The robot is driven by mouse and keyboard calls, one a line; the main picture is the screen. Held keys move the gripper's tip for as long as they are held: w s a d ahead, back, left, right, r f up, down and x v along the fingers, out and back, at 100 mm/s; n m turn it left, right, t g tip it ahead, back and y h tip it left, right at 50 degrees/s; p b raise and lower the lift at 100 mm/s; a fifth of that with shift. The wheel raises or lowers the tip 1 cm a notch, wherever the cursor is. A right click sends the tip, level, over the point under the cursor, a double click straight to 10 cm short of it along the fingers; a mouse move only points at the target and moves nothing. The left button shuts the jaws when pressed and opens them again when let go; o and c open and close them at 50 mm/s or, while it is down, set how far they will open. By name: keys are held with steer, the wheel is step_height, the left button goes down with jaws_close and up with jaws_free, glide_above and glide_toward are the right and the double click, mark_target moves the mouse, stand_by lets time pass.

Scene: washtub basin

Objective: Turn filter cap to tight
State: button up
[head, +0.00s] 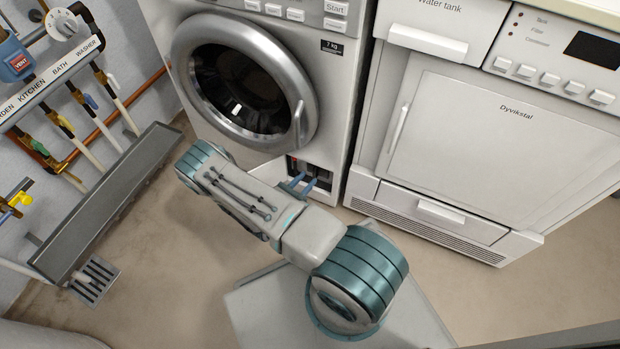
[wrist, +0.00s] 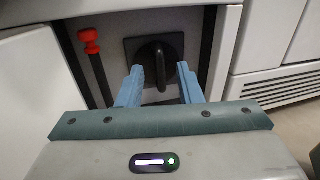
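The filter cap (wrist: 155,55) is a dark round cap with a raised grip bar, on a dark square plate inside the low opening of the washing machine (head: 333,120). In the wrist view its grip bar stands about upright. My gripper (wrist: 160,82) is open, with its two blue fingers apart on the left and right of the cap's lower part. I cannot tell whether either finger touches it. In the head view my gripper (head: 302,184) is at the opening, and the cap itself is too small and covered to make out.
A red-ended dark hose (wrist: 90,42) stands left of the cap in the opening. An open flap (wrist: 30,85) is at the left. The dryer (head: 490,150) stands close on the right. A grey trough (head: 110,200) and labelled pipes line the left wall.

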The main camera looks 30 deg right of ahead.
steer(key=shift+x, duration=1.4)
jaws_close()
steer(key=shift+r+m, duration=0.1)
steer(key=shift+m, duration=0.2)
steer(key=shift+s+d+f+m+t+y+p, duration=0.3)
steer(key=shift+m+y+p, duration=0.4)
steer(key=shift+m+p, duration=1.85)
steer(key=shift+s+d+f+m+t+y+p, duration=0.25)
steer(key=shift+m+y+p, duration=0.45)
steer(key=shift+m+p, duration=1.8)
steer(key=shift+s+d+f+m+t+y+p, duration=0.1)
steer(key=shift+s+m+t+y+p, duration=0.45)
steer(key=shift+m+p, duration=2)
steer(key=shift+w, duration=0.25)
